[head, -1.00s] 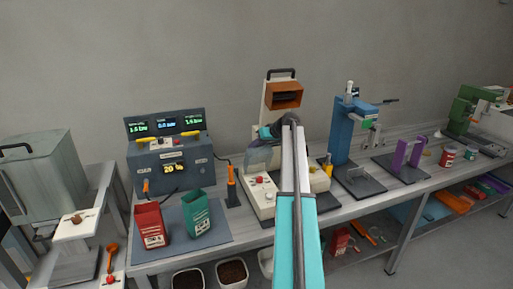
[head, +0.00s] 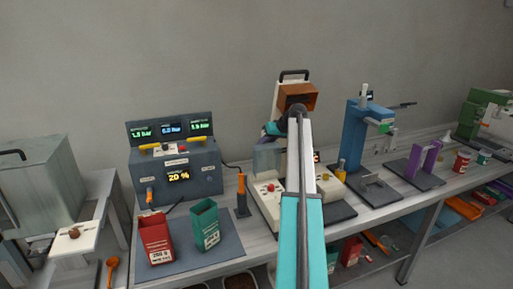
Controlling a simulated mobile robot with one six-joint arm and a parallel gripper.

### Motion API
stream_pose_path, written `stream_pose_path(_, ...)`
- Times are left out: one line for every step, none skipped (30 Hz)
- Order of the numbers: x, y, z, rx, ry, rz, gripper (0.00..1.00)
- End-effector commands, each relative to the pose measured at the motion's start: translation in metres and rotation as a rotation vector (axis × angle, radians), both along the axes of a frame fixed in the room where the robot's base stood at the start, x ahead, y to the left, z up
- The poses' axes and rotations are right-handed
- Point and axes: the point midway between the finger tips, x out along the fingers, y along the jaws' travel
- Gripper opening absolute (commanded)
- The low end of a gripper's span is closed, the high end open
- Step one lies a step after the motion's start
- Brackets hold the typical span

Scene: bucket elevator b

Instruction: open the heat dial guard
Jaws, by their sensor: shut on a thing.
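The middle machine has a pale base (head: 268,199) with a red knob and a brown hopper on its upright. A greyish, see-through panel (head: 267,160) stands over the base and looks like the heat dial guard. My teal and white arm reaches up across the machine and hides much of its middle. My gripper (head: 272,137) is at the top of the panel, left of the arm's dark joint. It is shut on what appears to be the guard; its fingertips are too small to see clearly. The dial itself cannot be made out.
A grey control box (head: 176,172) with lit displays stands left, with a red bag (head: 157,240) and a green bag (head: 205,225) in front. A blue press (head: 364,135) and a purple fixture (head: 424,160) stand close on the right. A black-and-orange tool stands left of the base.

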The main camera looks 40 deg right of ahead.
Motion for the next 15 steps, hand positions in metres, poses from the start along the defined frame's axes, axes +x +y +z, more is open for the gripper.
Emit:
stream_pose_path(0.0, -0.003, -0.007, -0.004, 0.004, -0.007, 0.0)
stream_pose_path(0.0, -0.003, -0.007, -0.004, 0.005, -0.006, 0.0)
stream_pose_path(0.0, -0.002, -0.008, -0.004, 0.005, -0.006, 0.0)
stream_pose_path(0.001, -0.001, -0.008, -0.005, 0.006, -0.004, 0.0)
stream_pose_path(0.001, -0.001, -0.008, -0.005, 0.006, -0.003, 0.0)
stream_pose_path(0.002, 0.0, -0.008, -0.006, 0.006, -0.003, 0.0)
stream_pose_path(0.003, 0.001, -0.009, -0.006, 0.007, -0.002, 0.0)
stream_pose_path(0.003, 0.002, -0.009, -0.006, 0.008, -0.001, 0.0)
stream_pose_path(0.004, 0.003, -0.009, -0.007, 0.009, 0.0, 0.0)
stream_pose_path(0.004, 0.003, -0.009, -0.007, 0.008, 0.001, 0.0)
stream_pose_path(0.005, 0.004, -0.009, -0.007, 0.008, 0.001, 0.0)
stream_pose_path(0.005, 0.005, -0.01, -0.006, 0.009, 0.003, 0.0)
stream_pose_path(0.006, 0.006, -0.01, -0.006, 0.009, 0.003, 0.0)
stream_pose_path(0.006, 0.006, -0.01, -0.006, 0.008, 0.004, 0.0)
stream_pose_path(0.007, 0.007, -0.01, -0.006, 0.009, 0.004, 0.0)
